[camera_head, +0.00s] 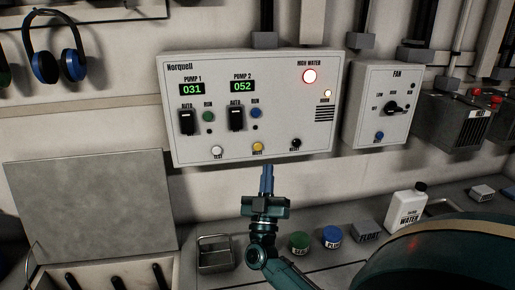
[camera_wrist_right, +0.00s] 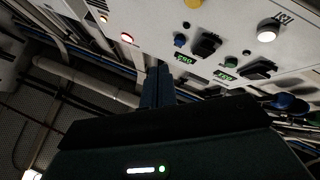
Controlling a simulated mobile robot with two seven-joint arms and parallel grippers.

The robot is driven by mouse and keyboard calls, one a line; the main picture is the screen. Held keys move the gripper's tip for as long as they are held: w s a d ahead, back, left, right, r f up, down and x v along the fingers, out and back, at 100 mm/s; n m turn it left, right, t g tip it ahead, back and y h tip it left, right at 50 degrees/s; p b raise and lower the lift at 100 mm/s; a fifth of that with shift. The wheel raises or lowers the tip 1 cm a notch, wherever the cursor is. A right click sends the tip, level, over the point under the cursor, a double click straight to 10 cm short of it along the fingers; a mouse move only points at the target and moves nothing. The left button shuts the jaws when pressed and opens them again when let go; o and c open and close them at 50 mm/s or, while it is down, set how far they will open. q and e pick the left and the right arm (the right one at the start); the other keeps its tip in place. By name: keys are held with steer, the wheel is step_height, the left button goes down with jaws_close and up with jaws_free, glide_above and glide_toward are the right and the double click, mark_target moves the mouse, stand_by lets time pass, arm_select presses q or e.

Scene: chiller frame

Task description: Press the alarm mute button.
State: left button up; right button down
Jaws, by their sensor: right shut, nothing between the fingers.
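The Norquell panel (camera_head: 290,110) is on the wall. Its bottom row has a white test button (camera_head: 217,151), a yellow button (camera_head: 257,147) with a small label that seems to read mute, and a black button (camera_head: 296,143). My right gripper (camera_head: 267,168) is shut and empty, pointing up just below the panel's lower edge, under the yellow button; contact cannot be told. My left gripper is out of view.
A fan box (camera_head: 382,105) is on the wall to the right, with a heater unit (camera_head: 462,120) beyond it. A metal basket (camera_head: 216,254), green and blue tubs (camera_head: 332,236) and a white water bottle (camera_head: 405,208) stand below. A grey lid (camera_head: 88,205) stands open at left.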

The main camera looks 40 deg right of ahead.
mark_target(258, 146)
arm_select(q)
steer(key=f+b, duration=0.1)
steer(key=b, duration=0.1)
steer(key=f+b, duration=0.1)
steer(key=b, duration=0.1)
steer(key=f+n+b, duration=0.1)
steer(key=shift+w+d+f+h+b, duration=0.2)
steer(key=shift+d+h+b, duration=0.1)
steer(key=shift+b, duration=0.1)
arm_select(e)
steer(key=w+d, duration=0.1)
steer(key=w, duration=0.1)
steer(key=w+d, duration=0.2)
steer(key=w, duration=0.1)
steer(key=w+d, duration=0.1)
steer(key=w, duration=0.1)
steer(key=shift+w+d, duration=0.15)
steer(key=shift+w, duration=0.2)
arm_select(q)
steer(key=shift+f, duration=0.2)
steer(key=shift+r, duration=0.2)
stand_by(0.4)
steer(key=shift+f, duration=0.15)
arm_select(e)
steer(key=shift+w+d, duration=0.2)
steer(key=shift+w, duration=0.2)
